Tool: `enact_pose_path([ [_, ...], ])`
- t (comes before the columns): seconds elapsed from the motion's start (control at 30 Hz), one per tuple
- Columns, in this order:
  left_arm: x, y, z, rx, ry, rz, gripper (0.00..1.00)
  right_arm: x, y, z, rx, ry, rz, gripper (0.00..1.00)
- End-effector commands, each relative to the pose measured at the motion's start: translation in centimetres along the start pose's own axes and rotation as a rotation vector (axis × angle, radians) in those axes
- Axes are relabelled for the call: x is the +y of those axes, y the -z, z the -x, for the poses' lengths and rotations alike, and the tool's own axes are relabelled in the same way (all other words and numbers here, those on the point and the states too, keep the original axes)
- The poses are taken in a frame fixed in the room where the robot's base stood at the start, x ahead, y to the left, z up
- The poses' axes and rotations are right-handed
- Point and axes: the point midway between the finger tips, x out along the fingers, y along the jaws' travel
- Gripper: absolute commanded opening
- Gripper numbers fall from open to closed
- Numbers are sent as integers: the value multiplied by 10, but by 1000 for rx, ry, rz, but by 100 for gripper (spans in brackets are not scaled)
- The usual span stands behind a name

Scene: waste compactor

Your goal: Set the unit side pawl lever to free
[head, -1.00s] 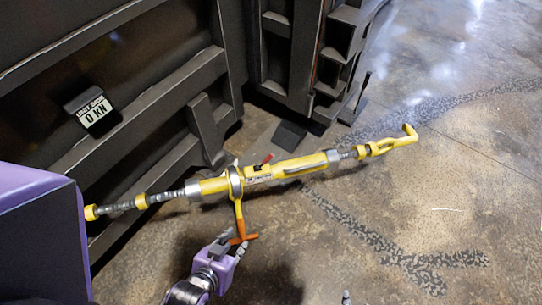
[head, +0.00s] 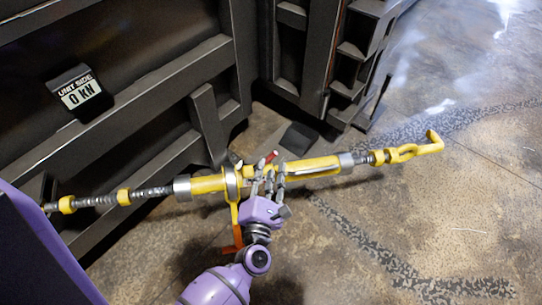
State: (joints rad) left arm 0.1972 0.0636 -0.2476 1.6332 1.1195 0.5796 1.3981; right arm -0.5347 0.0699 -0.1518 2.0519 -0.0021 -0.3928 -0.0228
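A yellow ratchet turnbuckle (head: 322,166) stretches across the view in front of the dark compactor wall. A small red lever (head: 271,157) sticks up from its ratchet housing, just right of the grey ring. A ratchet handle with an orange end (head: 236,240) hangs below the housing, partly behind my arm. My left gripper (head: 270,172) is at the turnbuckle's body with its fingers pointing up, just below the red lever. The fingers hide part of the body; whether they touch it or are closed is unclear. My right gripper is not in view.
A display reading "UNIT SIDE 0 KN" (head: 79,92) is on the dark ribbed wall (head: 150,100) at left. The turnbuckle's yellow hook end (head: 428,147) reaches right over open concrete floor (head: 440,220). Threaded rod (head: 98,201) extends left.

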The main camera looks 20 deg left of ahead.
Motion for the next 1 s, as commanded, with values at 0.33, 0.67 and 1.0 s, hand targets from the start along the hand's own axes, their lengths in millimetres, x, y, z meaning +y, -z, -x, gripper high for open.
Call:
enact_pose_path([
  [0.33,0,-1,-48,-3,2,-4,30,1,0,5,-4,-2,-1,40],
  [0.67,0,0,-52,-1,2,-5,30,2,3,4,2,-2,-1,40],
  [1.0,0,0,-52,-2,2,-5,0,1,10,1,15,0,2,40],
])
